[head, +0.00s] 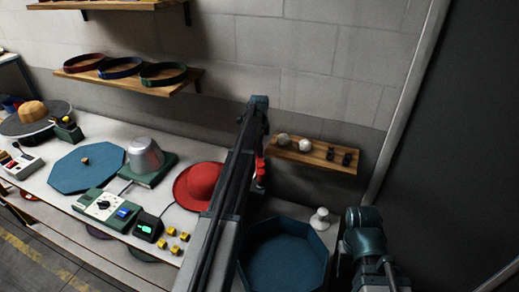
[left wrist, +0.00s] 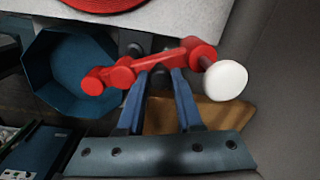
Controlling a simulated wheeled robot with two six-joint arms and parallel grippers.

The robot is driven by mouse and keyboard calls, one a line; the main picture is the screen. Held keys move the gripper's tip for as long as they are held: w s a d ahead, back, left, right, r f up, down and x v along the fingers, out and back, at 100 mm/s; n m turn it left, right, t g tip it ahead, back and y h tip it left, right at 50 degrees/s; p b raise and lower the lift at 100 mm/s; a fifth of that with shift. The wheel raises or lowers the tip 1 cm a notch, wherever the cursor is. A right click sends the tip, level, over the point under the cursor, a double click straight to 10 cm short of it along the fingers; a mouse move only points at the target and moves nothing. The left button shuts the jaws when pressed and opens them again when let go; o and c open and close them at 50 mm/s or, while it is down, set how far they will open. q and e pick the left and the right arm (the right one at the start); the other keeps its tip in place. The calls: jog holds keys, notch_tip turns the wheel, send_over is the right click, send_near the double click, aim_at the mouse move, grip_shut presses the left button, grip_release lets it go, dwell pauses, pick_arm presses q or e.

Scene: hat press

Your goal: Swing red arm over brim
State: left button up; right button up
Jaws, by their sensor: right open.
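The red hat with its wide brim (head: 196,186) lies on the white table, partly behind my left arm; a red edge of it (left wrist: 105,4) shows at the top of the left wrist view. The red arm (left wrist: 150,67) with its white knob (left wrist: 226,80) crosses in front of my left gripper's fingertips (left wrist: 161,74). It is apart from the brim in that picture. I cannot tell whether the fingers are closed on it. In the head view the red arm (head: 260,168) is mostly hidden by my left arm. My right gripper (head: 366,232) is at the right, open, its fingers hard to make out.
A blue octagonal tray (head: 283,262) stands between my arms, beside a small white spool-shaped object (head: 320,218). A metal hat block (head: 146,156), a control box (head: 108,208) and several yellow pieces (head: 172,240) are on the table. A wooden wall shelf (head: 318,154) is behind.

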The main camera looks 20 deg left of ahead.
pick_arm(q)
grip_shut()
dwell(1.2)
